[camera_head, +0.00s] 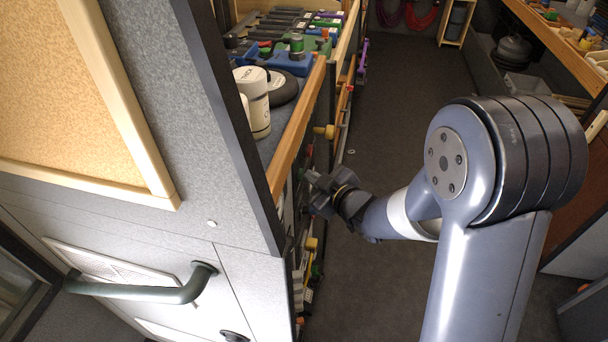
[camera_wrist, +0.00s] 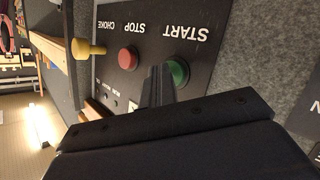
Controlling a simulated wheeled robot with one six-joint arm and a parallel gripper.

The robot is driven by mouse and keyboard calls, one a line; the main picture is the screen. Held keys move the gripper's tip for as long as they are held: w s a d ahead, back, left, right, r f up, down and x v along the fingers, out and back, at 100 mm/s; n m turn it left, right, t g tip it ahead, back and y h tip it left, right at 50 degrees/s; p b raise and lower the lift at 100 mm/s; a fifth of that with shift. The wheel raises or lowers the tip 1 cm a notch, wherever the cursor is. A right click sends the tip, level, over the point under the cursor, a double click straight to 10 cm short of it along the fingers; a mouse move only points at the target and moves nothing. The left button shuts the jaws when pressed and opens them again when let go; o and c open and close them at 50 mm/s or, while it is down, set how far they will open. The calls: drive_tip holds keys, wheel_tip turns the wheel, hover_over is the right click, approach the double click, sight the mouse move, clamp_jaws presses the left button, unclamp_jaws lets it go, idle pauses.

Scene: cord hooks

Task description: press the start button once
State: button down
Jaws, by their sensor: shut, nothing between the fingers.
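The green start button (camera_wrist: 178,72) sits on a dark panel (camera_wrist: 205,75) under the upside-down word START in the wrist view. My gripper (camera_wrist: 160,70) is shut and empty. Its fingertips overlap the left edge of the green button in the picture; I cannot tell whether they touch it. In the head view my gripper (camera_head: 318,190) is at the front side of the bench, and the green button cannot be made out there.
A red STOP button (camera_wrist: 128,58) and a yellow CHOKE knob (camera_wrist: 88,49) stick out left of the green button. In the head view, a wooden bench edge (camera_head: 297,130) and a grey partition (camera_head: 222,130) stand left of my arm. Open floor (camera_head: 400,110) lies beyond.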

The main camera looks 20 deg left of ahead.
drive_tip(key=shift+d, duration=0.8)
drive_tip(key=shift+w+d, duration=0.2)
drive_tip(key=shift+d, duration=2.3)
drive_tip(key=shift+a, duration=0.15)
drive_tip(key=shift+w+d+p, duration=0.1)
drive_tip(key=shift+d+p, duration=1.2)
drive_tip(key=shift+d, duration=0.75)
drive_tip(key=shift+a, duration=0.1)
